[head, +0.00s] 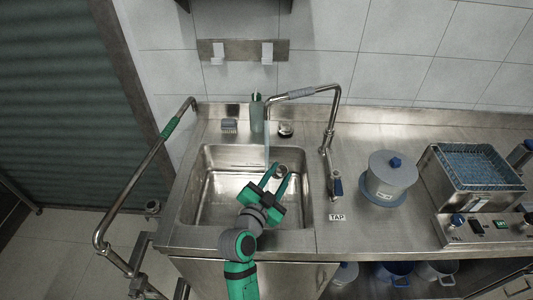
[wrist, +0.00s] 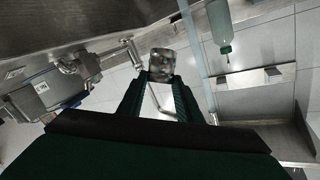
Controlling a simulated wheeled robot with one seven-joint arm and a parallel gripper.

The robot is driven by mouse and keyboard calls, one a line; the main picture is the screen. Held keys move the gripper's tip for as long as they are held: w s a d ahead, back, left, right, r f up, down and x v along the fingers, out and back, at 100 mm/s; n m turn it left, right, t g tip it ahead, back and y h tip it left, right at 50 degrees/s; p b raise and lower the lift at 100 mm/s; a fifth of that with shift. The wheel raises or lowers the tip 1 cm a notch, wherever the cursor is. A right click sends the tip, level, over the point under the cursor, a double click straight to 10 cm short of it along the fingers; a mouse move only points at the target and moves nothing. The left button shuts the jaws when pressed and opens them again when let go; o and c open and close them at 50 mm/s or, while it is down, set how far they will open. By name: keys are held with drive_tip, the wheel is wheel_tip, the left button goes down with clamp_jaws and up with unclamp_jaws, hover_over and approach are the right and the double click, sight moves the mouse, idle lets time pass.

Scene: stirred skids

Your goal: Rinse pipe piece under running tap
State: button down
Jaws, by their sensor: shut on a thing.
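My gripper (head: 281,172) is over the sink basin (head: 215,195), its green fingers shut on a small grey metal pipe piece (wrist: 161,62). In the wrist view the piece sits between the fingertips (wrist: 160,80); in the head view it is small and hard to tell from the basin behind. The tap (head: 334,110) has a bent steel spout reaching left over the basin. A pale water stream (head: 266,140) falls from its end. The stream also shows in the wrist view (wrist: 193,45), to the right of the piece and apart from it in the picture.
A green bottle (head: 257,114), a brush (head: 229,126) and a small round dark-topped item (head: 286,129) stand behind the basin. Right of it are the tap lever (head: 337,186), a lidded grey pot (head: 390,175) and a steel bath (head: 470,175). A rail (head: 150,160) stands left.

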drive_tip(key=shift+r, duration=0.1)
drive_tip(key=s+d+r, duration=0.2)
drive_tip(key=s+r, duration=0.1)
drive_tip(key=r, duration=0.1)
drive_tip(key=shift+s+r, duration=0.3)
drive_tip(key=shift+r, duration=0.1)
idle(0.5)
